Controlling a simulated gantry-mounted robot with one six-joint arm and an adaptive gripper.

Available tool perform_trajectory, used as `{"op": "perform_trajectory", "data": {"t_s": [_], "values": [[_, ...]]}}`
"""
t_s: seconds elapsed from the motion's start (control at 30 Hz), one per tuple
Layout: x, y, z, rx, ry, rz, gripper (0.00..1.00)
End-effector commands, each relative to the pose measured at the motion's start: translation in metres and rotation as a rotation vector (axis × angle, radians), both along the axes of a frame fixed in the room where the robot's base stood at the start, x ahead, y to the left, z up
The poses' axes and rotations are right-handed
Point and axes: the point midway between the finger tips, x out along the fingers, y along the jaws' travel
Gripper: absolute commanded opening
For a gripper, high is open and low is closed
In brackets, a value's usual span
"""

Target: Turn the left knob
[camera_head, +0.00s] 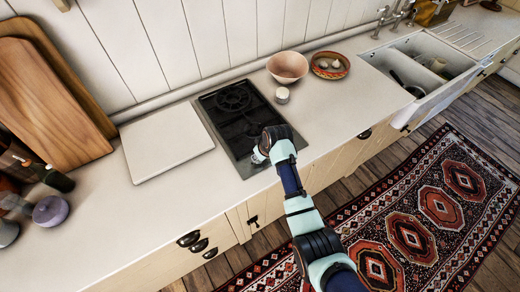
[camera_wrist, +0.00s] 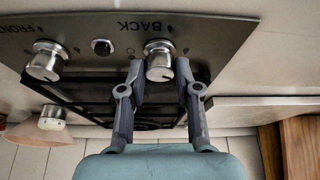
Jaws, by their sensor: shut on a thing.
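The black hob (camera_head: 237,125) is set in the worktop, with its control strip at the near edge. In the wrist view, which is upside down, two silver knobs stand on the strip (camera_wrist: 210,30). The left knob (camera_wrist: 160,62), by the word BACK, is at picture right there. The other knob (camera_wrist: 46,62) is by the word FRONT. My gripper (camera_wrist: 159,72) has one finger on each side of the left knob and is shut on it. In the head view my gripper (camera_head: 259,156) is at the hob's near edge and hides the left knob.
A small black button (camera_wrist: 102,47) sits between the knobs. A white board (camera_head: 166,143) lies left of the hob. A pink bowl (camera_head: 287,67), a small white jar (camera_head: 282,95) and a patterned bowl (camera_head: 330,66) stand to its right. Cutting boards (camera_head: 45,100) lean at far left.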

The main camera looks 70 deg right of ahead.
Motion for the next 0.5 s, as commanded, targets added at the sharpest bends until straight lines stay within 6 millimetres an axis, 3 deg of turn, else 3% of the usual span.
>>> {"op": "perform_trajectory", "data": {"t_s": [0.5], "values": [[0.0038, 0.0029, 0.0025, -0.001, 0.0, -0.486, 0.0]]}}
